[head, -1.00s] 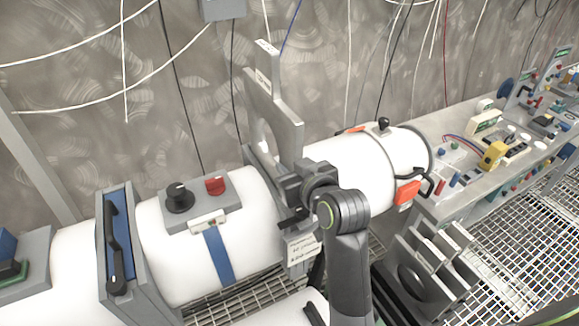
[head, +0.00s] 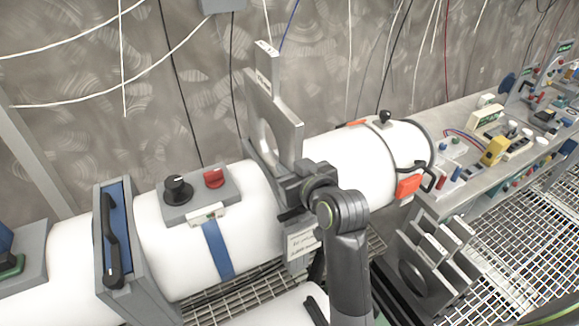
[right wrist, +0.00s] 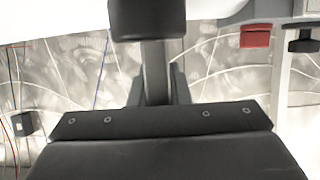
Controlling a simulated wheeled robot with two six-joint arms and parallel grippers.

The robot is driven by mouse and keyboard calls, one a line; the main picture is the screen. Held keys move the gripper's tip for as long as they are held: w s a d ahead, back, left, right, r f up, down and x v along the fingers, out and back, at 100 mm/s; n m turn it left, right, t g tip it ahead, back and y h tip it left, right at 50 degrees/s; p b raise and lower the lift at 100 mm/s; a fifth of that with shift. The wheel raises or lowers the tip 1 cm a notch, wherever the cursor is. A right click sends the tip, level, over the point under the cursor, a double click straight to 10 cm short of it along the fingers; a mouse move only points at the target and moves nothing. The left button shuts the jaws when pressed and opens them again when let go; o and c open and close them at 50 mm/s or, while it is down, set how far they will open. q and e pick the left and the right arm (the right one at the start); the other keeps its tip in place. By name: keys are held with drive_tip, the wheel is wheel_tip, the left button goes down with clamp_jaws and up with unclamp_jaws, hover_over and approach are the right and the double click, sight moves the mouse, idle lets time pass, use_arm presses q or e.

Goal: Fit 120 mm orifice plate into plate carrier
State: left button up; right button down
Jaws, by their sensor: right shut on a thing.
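The orifice plate (head: 291,133) is a grey plate with a large round hole and a tall labelled tab on top. It stands upright in the head view, above the gap between two white pipe sections. The plate carrier (head: 299,262) is the grey flanged part at that gap, with a label low on its front. My right gripper (head: 296,190) is shut on the plate's near lower edge. In the right wrist view a grey bar (right wrist: 155,75) shows between the fingers. The plate's lower edge is hidden by my gripper and the pipe, so its seating depth is unclear. My left gripper is out of view.
A rack (head: 415,275) with several grey plates stands at lower right. A bench (head: 475,180) with small parts lies behind it. The left pipe carries a knob box (head: 200,197) and a blue panel with a black handle (head: 112,240). Cables hang along the wall.

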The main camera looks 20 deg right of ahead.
drive_tip(key=shift+f+b, duration=0.7)
drive_tip(key=shift+f, duration=0.35)
drive_tip(key=shift+f+b, duration=0.35)
drive_tip(key=shift+f, duration=0.2)
